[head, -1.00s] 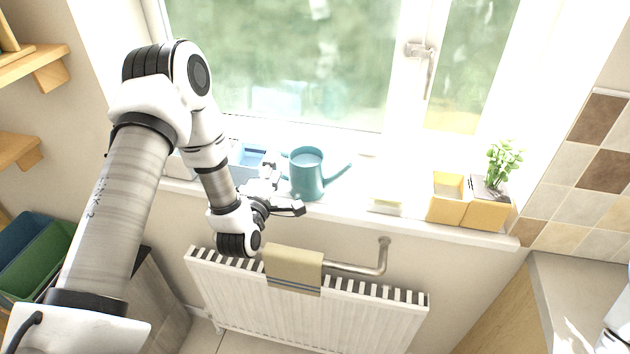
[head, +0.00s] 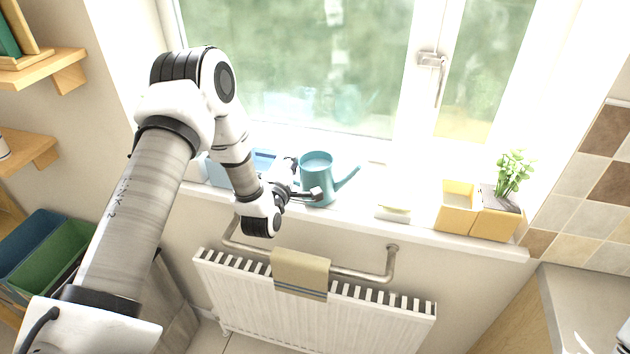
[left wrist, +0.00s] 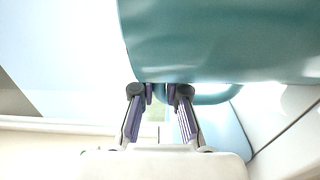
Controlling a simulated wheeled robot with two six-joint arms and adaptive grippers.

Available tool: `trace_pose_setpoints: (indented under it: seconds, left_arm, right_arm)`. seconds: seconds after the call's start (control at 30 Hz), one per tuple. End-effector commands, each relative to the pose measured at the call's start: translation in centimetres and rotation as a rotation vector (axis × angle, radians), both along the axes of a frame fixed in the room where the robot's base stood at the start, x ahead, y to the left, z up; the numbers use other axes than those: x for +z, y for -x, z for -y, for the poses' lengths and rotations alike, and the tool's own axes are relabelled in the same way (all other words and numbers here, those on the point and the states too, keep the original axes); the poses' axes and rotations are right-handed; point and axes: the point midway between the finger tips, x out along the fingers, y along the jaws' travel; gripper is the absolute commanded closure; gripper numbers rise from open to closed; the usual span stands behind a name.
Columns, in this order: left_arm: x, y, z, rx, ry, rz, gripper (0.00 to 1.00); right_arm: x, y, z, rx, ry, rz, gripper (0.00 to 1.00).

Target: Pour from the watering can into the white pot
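The teal watering can (head: 319,180) stands upright on the windowsill, its spout pointing right and its handle on the left. My left gripper (head: 303,180) is at the can's left side, by the handle. In the left wrist view the can's body (left wrist: 220,40) fills the top, and part of its handle (left wrist: 215,98) shows behind the fingers. The two purple-padded fingers (left wrist: 160,92) stand apart with a gap between them; a firm hold on the handle is not visible. A pale object (head: 193,167), partly hidden behind my left arm, may be a white pot.
A blue box (head: 262,158) stands left of the can. A small pale dish (head: 394,213) and yellow planters (head: 457,205), one with a green plant (head: 515,168), are to the right. A radiator (head: 310,300) with a towel (head: 300,272) is below the sill.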

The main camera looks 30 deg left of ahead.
Motion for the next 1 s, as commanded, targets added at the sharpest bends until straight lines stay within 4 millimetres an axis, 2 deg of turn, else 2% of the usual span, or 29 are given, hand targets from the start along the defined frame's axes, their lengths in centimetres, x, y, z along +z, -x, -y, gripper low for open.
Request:
trace_pose_setpoints:
  seconds: [0.27, 0.77, 1.0]
  left_arm:
    - [0.8, -0.1, -0.1, 0.002, -0.001, 0.007, 1.0]
    - [5.1, -0.1, -0.1, 0.002, 0.001, 0.006, 1.0]
    - [5.2, -0.1, -0.1, 0.002, 0.0, 0.005, 1.0]
  right_arm:
    - [0.4, 0.0, 0.0, 0.0, 0.0, 0.0, 0.6]
    - [2.7, 0.0, 0.0, 0.0, 0.0, 0.0, 0.6]
    - [2.7, 0.0, 0.0, 0.0, 0.0, 0.0, 0.6]
